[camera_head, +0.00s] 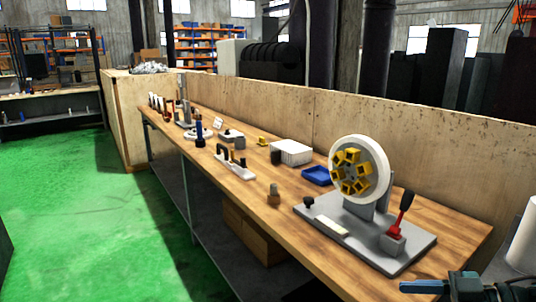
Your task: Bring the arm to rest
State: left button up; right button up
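The grinder (359,170) stands on a grey base plate (345,237) at the near right of the wooden bench. It has an upright white wheel with yellow blocks on its face. A red lever with a black handle (401,219) stands at the base's right side. At the bottom right corner, a teal and dark part that looks like my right gripper (425,287) points left, close to the bench's near end. It is partly cut off by the frame, and its finger opening is not clear. My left gripper is not in view.
Cardboard boxes (250,232) sit below. The green floor (100,220) at left is open.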

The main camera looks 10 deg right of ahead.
jog(key=a+f+m+t+h+p, duration=0.2)
jog(key=a+f+t, duration=0.1)
jog(key=a+f, duration=1.25)
pick_arm(q)
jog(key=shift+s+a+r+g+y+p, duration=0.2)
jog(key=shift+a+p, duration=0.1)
jog(key=shift+p, duration=0.15)
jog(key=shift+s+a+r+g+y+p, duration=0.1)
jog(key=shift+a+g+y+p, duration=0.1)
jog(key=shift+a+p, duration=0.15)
pick_arm(e)
jog(key=s+a+f+m+h, duration=0.3)
jog(key=s+f+m+h, duration=0.2)
jog(key=s+h, duration=0.1)
jog(key=shift+f+m+g+h, duration=0.3)
jog(key=shift+f+m+h, duration=0.1)
jog(key=shift+c, duration=0.3)
